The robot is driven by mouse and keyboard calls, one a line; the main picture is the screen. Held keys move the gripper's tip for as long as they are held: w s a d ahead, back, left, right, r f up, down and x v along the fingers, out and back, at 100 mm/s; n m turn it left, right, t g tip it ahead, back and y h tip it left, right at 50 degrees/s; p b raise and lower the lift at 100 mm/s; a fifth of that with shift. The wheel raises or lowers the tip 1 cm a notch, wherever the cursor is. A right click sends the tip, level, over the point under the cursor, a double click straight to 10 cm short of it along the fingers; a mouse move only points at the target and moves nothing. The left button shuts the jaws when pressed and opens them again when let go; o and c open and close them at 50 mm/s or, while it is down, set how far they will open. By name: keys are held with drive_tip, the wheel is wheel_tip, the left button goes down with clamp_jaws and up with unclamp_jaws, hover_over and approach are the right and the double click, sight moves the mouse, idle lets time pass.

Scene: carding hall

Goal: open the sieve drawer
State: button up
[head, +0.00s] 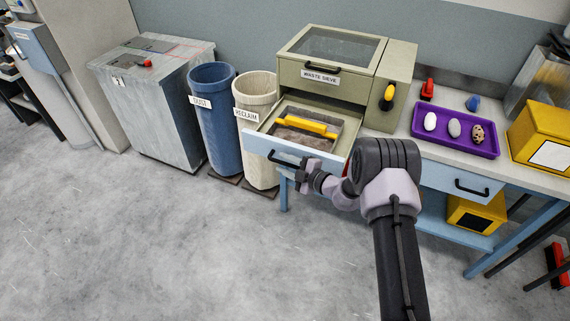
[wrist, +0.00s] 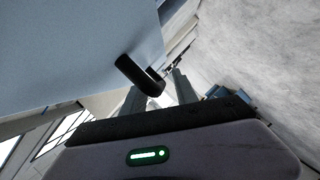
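The waste sieve (head: 330,65) is an olive box with a dark window on top and a "WASTE SIEVE" label. Below it the drawer (head: 262,148) stands pulled out. It has a light blue front, and a yellow bar (head: 305,123) lies across the brownish tray inside. Its black handle (head: 284,159) is on the front. My gripper (head: 304,172) is at the right end of this handle. In the wrist view, the fingers (wrist: 160,88) stand apart, with the handle (wrist: 138,75) reaching between them and a gap showing beside it. The drawer front (wrist: 70,55) fills the upper left there.
A blue bin (head: 211,120) and a cream reclaim bin (head: 257,110) stand left of the drawer. A purple tray (head: 455,146) with three egg-like items and a yellow box (head: 540,135) are on the bench at right. The floor (head: 150,240) in front is clear.

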drive_tip(key=p+v, duration=0.3)
drive_tip(key=v, duration=1.4)
drive_tip(key=shift+s, duration=0.2)
drive_tip(key=shift+d+r, duration=0.1)
drive_tip(key=s+a+r+n+g+h+b, duration=0.15)
drive_tip(key=s+a+r+n+g, duration=0.25)
drive_tip(key=s+r+n, duration=0.6)
drive_tip(key=s+a+r+n+g+b, duration=0.4)
drive_tip(key=r+n, duration=0.3)
drive_tip(key=n, duration=0.7)
drive_tip(key=s+d+r+n+t+h+b, duration=0.1)
drive_tip(key=s+d+n+h, duration=0.3)
drive_tip(key=s+n, duration=0.4)
drive_tip(key=s+d+r+n+t+h+b, duration=0.1)
drive_tip(key=s+d+r+n+t+h, duration=0.1)
drive_tip(key=s+n, duration=0.6)
drive_tip(key=d+n+t+h, duration=0.1)
drive_tip(key=d+n+h, duration=0.1)
drive_tip(key=n, duration=0.4)
drive_tip(key=shift+s+d+h+b, duration=0.25)
drive_tip(key=shift+d+h+b, duration=0.1)
drive_tip(key=shift+d, duration=0.55)
